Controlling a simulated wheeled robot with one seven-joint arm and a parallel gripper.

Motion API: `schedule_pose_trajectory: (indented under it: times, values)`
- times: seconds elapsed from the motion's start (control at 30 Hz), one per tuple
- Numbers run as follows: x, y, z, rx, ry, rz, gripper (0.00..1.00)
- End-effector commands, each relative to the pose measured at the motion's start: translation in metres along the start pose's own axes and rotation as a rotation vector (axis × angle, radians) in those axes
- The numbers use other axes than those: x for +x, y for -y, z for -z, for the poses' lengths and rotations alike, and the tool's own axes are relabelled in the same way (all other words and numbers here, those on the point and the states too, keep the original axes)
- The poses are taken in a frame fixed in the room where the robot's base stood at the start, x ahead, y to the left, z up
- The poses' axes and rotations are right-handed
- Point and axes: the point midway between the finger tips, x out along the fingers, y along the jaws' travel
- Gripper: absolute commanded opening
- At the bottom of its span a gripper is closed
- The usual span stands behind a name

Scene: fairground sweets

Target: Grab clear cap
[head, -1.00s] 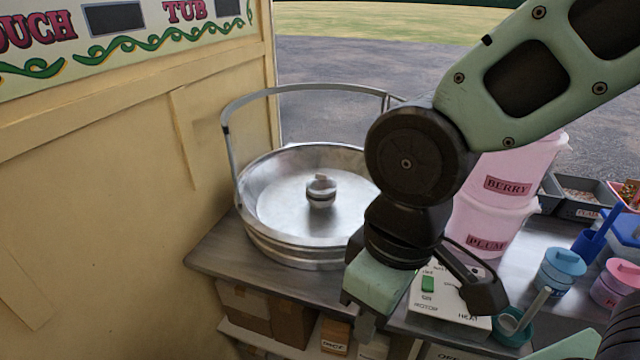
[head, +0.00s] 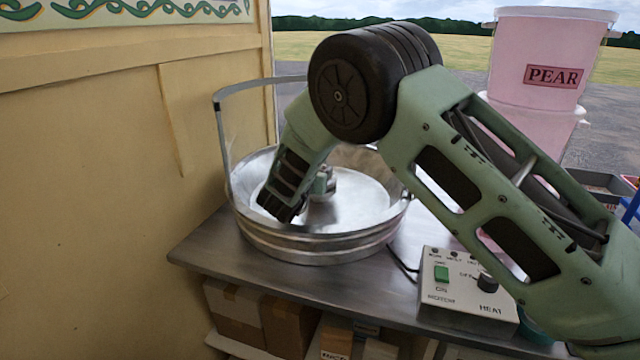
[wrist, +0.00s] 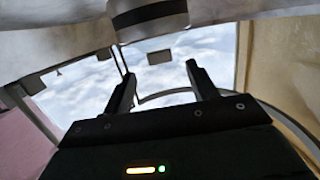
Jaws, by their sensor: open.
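I cannot pick out a clear cap for certain in either view. The metal spinner head (head: 326,190) stands in the middle of the round floss pan (head: 300,250), partly hidden by my arm. In the wrist view, a cylinder with a dark band and a pale metal rim (wrist: 148,18), which looks like the spinner head, juts down from the top edge. My gripper (wrist: 163,85) is open there, its two black fingers apart with nothing between them. The cylinder lies beyond the fingertips, towards the picture's top. In the head view my arm reaches down into the pan beside the spinner head.
A metal hoop (head: 222,140) rises over the pan's left side. A control box (head: 465,290) with a green switch stands at the right on the metal counter (head: 225,250). Pink tubs (head: 540,60) stand behind my arm. A cream wall (head: 110,200) closes the left.

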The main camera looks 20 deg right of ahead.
Motion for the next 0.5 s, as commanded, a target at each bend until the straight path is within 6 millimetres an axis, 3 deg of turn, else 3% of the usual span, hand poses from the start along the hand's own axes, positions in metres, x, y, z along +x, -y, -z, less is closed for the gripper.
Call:
schedule_pose_trajectory:
  times: [0.37, 0.5]
  values:
    - [0.031, -0.001, 0.002, -0.001, -0.024, -0.030, 0.58]
    - [0.052, 0.000, 0.003, -0.003, -0.024, -0.031, 0.58]
